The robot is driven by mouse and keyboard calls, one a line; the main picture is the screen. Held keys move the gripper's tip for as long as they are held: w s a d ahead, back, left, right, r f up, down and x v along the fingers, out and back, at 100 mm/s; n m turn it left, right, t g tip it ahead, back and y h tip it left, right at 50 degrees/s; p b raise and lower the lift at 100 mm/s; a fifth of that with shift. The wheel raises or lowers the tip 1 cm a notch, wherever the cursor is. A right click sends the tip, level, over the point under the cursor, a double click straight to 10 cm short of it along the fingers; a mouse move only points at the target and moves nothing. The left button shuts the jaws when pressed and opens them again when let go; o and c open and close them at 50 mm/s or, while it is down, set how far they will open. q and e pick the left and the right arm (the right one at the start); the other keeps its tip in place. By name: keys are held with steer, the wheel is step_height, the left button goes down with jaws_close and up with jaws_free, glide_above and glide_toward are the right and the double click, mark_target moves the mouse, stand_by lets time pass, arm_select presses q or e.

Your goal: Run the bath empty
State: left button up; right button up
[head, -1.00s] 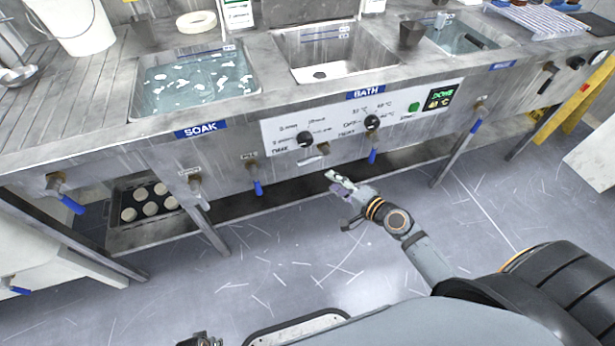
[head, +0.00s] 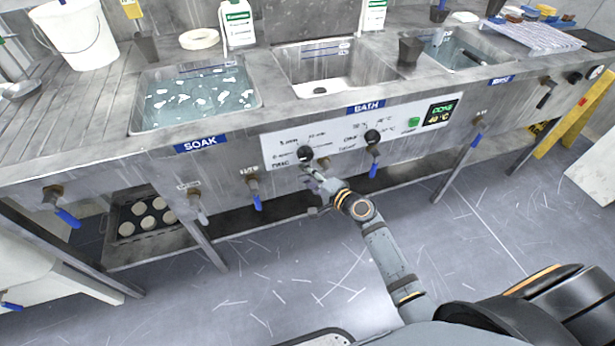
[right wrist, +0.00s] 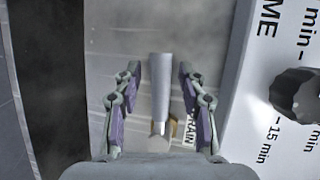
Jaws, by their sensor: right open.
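The bath (head: 350,68) is the middle basin, above the blue BATH label (head: 366,107). A dark round spot shows on its pale floor, and I cannot make out any water in it. My right gripper (head: 308,174) is at the counter's front, below the left knob of the bath panel. In the right wrist view my right gripper (right wrist: 155,110) is open. A grey lever (right wrist: 159,90) lies between its fingers, apart from both pads. A partly hidden label ending in "RAIN" (right wrist: 188,130) is beside the lever's brass base. My left gripper is out of view.
The control panel (head: 345,148) has two black knobs, a green button and a lit display. The soak basin (head: 195,98) at left holds blue water with white flecks. Blue-handled valves (head: 256,194) stick out along the front. A low shelf runs beneath; the floor in front is clear.

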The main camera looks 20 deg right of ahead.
jaws_close()
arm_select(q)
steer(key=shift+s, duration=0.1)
arm_select(e)
steer(key=shift+w, duration=0.1)
stand_by(0.4)
